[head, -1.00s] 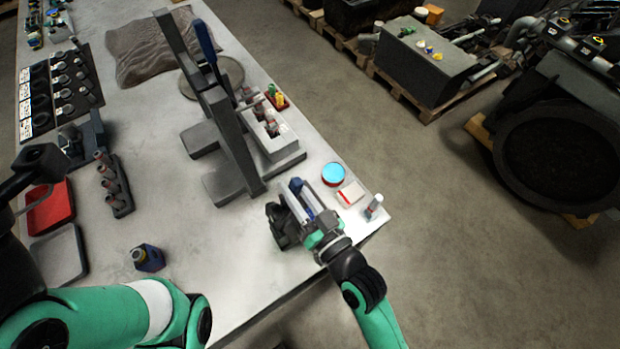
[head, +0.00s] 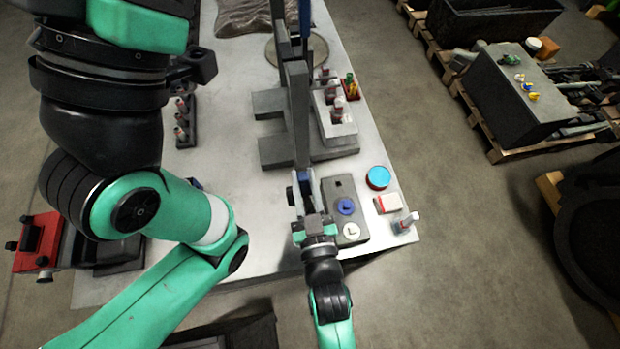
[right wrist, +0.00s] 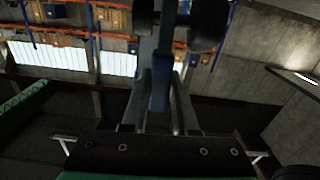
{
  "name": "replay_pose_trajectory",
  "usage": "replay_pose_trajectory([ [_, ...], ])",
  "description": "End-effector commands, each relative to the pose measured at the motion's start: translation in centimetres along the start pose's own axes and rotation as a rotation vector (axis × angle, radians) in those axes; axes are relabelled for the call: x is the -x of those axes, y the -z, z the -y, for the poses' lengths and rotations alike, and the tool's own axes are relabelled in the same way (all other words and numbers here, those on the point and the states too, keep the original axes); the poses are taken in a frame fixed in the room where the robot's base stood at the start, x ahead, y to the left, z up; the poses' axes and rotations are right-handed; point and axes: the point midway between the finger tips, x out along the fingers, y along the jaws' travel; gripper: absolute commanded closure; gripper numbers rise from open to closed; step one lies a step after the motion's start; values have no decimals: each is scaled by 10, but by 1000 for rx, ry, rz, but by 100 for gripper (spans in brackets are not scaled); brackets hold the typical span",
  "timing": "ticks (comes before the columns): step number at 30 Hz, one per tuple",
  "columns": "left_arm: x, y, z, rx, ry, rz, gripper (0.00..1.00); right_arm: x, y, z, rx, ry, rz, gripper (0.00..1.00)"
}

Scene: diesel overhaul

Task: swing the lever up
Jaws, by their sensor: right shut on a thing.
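My right gripper (head: 303,184) is in the lower middle of the head view, below the end of a tall dark grey upright (head: 300,110). In the right wrist view its two fingers (right wrist: 161,112) are shut on the lever's blue grip (right wrist: 160,90). A grey bar runs up from the grip between two dark rounded parts. In the head view the gripper covers most of the grip. My left arm fills the left side of the head view; its gripper does not show.
Right of the gripper is a grey box with a blue button (head: 346,206) and a white dial (head: 351,231). A blue-topped red tin (head: 378,177), a red and white box (head: 387,203) and a small bottle (head: 406,222) stand near the table's right edge. A red case (head: 38,243) is at left.

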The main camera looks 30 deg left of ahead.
Motion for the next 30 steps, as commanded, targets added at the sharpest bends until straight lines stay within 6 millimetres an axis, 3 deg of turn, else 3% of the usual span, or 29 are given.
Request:
replay_pose_trajectory([
  [5,0,0,0,0,0,0,50,0,-1,0,-1,0,3,100],
  [6,0,0,0,0,0,0,50,0,-1,0,-1,0,3,69],
  [11,0,0,0,0,0,0,50,0,-1,0,-1,0,3,43],
  [22,-1,1,0,0,0,0,50,7,-1,0,-1,-1,3,43],
  [26,-2,2,0,0,0,0,50,30,-1,0,-1,-1,3,43],
  [30,-3,3,0,0,0,0,50,65,-1,0,-1,-1,5,43],
])
